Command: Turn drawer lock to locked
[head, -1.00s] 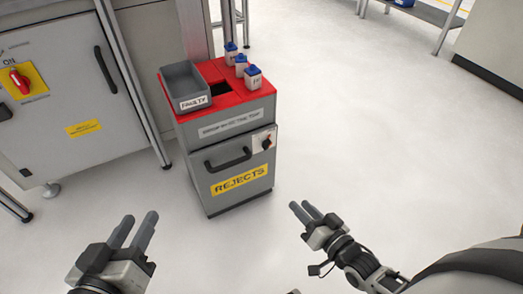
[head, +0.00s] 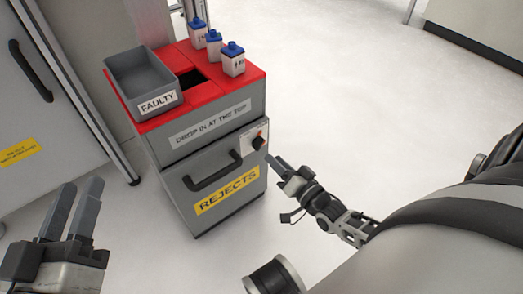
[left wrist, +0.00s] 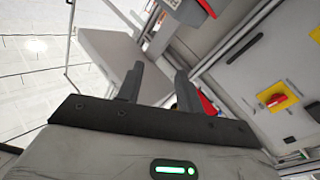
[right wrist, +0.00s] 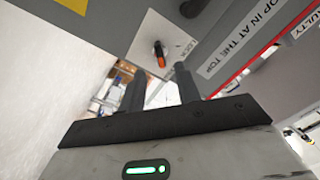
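The grey rejects cabinet (head: 205,200) has a drawer with a black bar handle (head: 212,172). The drawer lock is a dark knob (head: 258,142) on a pale plate at the upper right of the drawer front. My left gripper (head: 82,184) is open and empty at the lower left, away from the cabinet.
The cabinet's red top holds a grey tray marked FAULTY (head: 145,82) and several white bottles with blue caps (head: 233,60). A slot opens beside the tray. A grey machine cabinet (head: 40,130) stands at the left. The floor (head: 370,110) to the right is clear.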

